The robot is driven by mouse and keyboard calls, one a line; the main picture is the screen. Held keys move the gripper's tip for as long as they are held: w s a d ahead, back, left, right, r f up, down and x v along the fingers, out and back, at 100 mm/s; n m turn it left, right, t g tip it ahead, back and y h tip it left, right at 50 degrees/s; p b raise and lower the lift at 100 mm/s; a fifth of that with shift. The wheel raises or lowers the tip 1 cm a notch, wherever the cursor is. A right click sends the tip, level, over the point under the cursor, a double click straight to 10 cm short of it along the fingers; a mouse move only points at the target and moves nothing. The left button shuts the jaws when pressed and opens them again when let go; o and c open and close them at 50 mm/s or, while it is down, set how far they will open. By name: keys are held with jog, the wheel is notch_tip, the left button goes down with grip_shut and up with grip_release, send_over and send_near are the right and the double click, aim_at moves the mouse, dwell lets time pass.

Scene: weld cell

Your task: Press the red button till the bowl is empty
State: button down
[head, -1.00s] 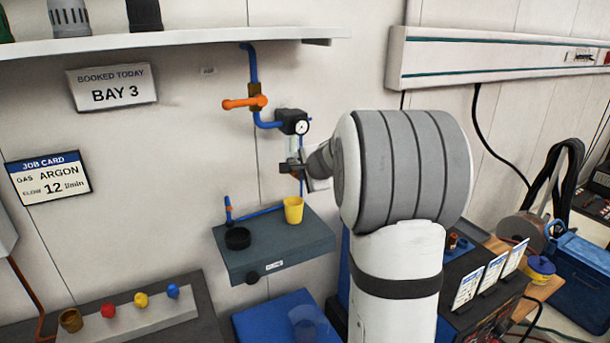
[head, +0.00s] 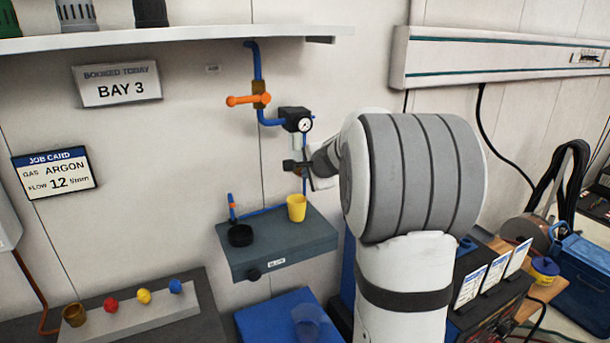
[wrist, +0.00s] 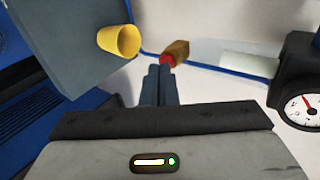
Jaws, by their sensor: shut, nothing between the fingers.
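My gripper (head: 308,183) is in front of the wall, above the yellow cup (head: 296,207). Its dark fingers (wrist: 159,72) are shut with nothing between them. In the wrist view a round red button (wrist: 167,60) on a brass block shows right at the fingertips; I cannot tell whether they touch it. In the head view the gripper hides that spot. The yellow cup also shows in the wrist view (wrist: 119,41).
Blue pipe with an orange-handled valve (head: 244,100) and a gauge (head: 305,124) runs above the gripper. A red knob (head: 111,305) stands among coloured knobs at lower left. A clear bowl-like vessel (head: 308,322) rests on the blue surface below.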

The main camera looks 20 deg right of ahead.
jog(key=v, duration=1.1)
jog(key=shift+d+f, duration=0.15)
dwell(0.9)
jog(key=s+a+f+n+g+y, duration=0.1)
jog(key=s+a+f+n+g, duration=0.1)
jog(key=s+a+f+n, duration=0.4)
jog(key=s+a+f+n+g+y, duration=0.1)
jog(key=s+a+f+n+g, duration=0.15)
jog(key=s+a+n, duration=0.55)
jog(key=s+a+f+n+g, duration=0.1)
jog(key=s+a+f+n, duration=0.1)
jog(key=s, duration=0.4)
jog(key=s+a+f+n+g+h, duration=0.1)
jog(key=s+a+f+n+g, duration=0.1)
jog(key=s+f, duration=0.2)
jog(key=shift+s+a+f+h, duration=0.2)
jog(key=shift+s+f+h, duration=0.1)
jog(key=shift+s, duration=0.95)
